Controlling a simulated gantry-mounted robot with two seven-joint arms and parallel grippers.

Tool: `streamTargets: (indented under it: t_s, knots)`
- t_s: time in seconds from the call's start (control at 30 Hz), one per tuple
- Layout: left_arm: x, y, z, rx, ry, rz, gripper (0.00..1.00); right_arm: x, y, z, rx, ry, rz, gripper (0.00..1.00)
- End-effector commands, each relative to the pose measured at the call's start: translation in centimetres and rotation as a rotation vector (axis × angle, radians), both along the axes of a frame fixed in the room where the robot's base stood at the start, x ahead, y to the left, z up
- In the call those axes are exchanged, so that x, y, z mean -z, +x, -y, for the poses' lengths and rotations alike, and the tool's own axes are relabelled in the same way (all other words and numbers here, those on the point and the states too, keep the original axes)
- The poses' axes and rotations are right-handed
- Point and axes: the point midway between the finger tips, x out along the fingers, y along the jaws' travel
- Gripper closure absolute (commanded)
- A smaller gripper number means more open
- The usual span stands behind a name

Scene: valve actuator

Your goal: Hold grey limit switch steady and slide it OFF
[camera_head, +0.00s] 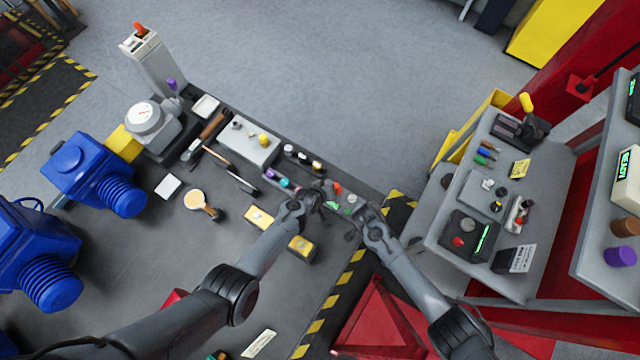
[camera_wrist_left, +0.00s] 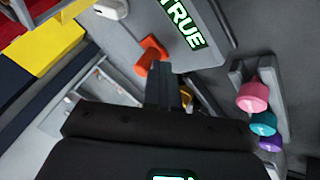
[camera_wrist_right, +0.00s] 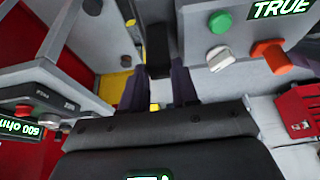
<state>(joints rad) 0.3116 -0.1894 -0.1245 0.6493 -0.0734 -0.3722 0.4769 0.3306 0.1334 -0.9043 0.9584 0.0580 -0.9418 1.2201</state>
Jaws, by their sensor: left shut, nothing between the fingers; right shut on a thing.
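A small grey control box (camera_head: 346,193) stands near the table's right edge. In the right wrist view the grey box (camera_wrist_right: 205,80) carries a green button (camera_wrist_right: 221,22), a light grey knob (camera_wrist_right: 220,58), an orange button (camera_wrist_right: 271,56) and a display reading TRUE. The left wrist view also shows the box (camera_wrist_left: 222,22) and the orange button (camera_wrist_left: 151,56). My left gripper (camera_head: 322,194) is shut and empty, its tips (camera_wrist_left: 172,82) close beside the orange button. My right gripper (camera_head: 358,208) is shut on a dark grey piece (camera_wrist_right: 157,45) at the box's side. Which part is the limit switch is unclear.
Pink, teal and purple pegs stand in a grey rack (camera_wrist_left: 237,80) near my left gripper. Yellow blocks (camera_head: 302,247) lie on the table near my left arm. A grey shelf (camera_head: 435,232) with controls stands right of my right arm. A striped edge (camera_head: 347,282) borders the table.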

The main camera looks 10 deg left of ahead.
Motion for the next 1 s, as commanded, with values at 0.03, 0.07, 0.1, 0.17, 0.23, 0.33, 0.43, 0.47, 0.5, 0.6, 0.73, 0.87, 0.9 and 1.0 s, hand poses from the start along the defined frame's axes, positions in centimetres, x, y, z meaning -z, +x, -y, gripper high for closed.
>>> streamTargets:
  t_s: [0.03, 0.07, 0.1, 0.17, 0.23, 0.33, 0.43, 0.47, 0.5, 0.6, 0.73, 0.87, 0.9, 1.0]
  knots:
    - [0.1, -0.2, 0.4, 0.008, -0.004, -0.002, 1.00, 0.3, -0.2, 0.1, -0.001, 0.000, -0.003, 1.00]
    - [0.1, -0.2, 0.5, 0.008, -0.005, -0.003, 1.00, 0.3, -0.2, 0.0, -0.001, 0.000, -0.003, 1.00]
    - [0.1, -0.2, 0.5, 0.008, -0.005, -0.003, 1.00, 0.3, -0.2, 0.0, -0.001, 0.000, -0.003, 1.00]
    - [0.1, -0.2, 0.5, 0.008, -0.005, -0.003, 1.00, 0.3, -0.2, 0.0, -0.001, 0.000, -0.003, 1.00]
    - [0.1, -0.3, 0.5, 0.009, -0.006, -0.003, 1.00, 0.3, -0.2, 0.0, -0.002, 0.000, -0.003, 1.00]
    - [0.2, -0.4, 0.2, 0.009, -0.006, -0.003, 1.00, 0.3, -0.2, 0.0, -0.002, 0.000, -0.003, 1.00]
    - [0.2, -0.6, -0.5, 0.008, -0.005, -0.002, 1.00, 0.3, -0.2, 0.0, -0.002, 0.000, -0.003, 1.00]
    - [0.2, -0.7, -0.8, 0.007, -0.005, -0.003, 1.00, 0.3, -0.2, 0.0, -0.002, 0.000, -0.003, 1.00]
    - [0.2, -0.9, -1.3, 0.005, -0.004, -0.001, 1.00, 0.3, -0.2, 0.0, -0.002, 0.000, -0.003, 1.00]
    - [0.2, -1.5, -3.1, 0.002, -0.001, -0.001, 1.00, 0.3, -0.2, 0.0, -0.002, 0.000, -0.003, 1.00]
    - [-0.7, -2.2, -3.9, 0.002, -0.003, 0.000, 1.00, 0.3, -0.2, 0.0, -0.001, 0.000, -0.003, 1.00]
    - [-2.0, -3.1, -4.4, 0.002, -0.001, 0.001, 1.00, 0.3, -0.2, 0.0, -0.001, 0.000, -0.003, 1.00]
    - [-2.5, -3.4, -4.6, 0.001, -0.002, 0.001, 1.00, 0.3, -0.2, 0.0, -0.001, 0.000, -0.003, 1.00]
    - [-3.6, -4.1, -5.0, 0.000, -0.001, 0.001, 1.00, 0.3, -0.2, 0.1, -0.001, 0.000, -0.003, 1.00]
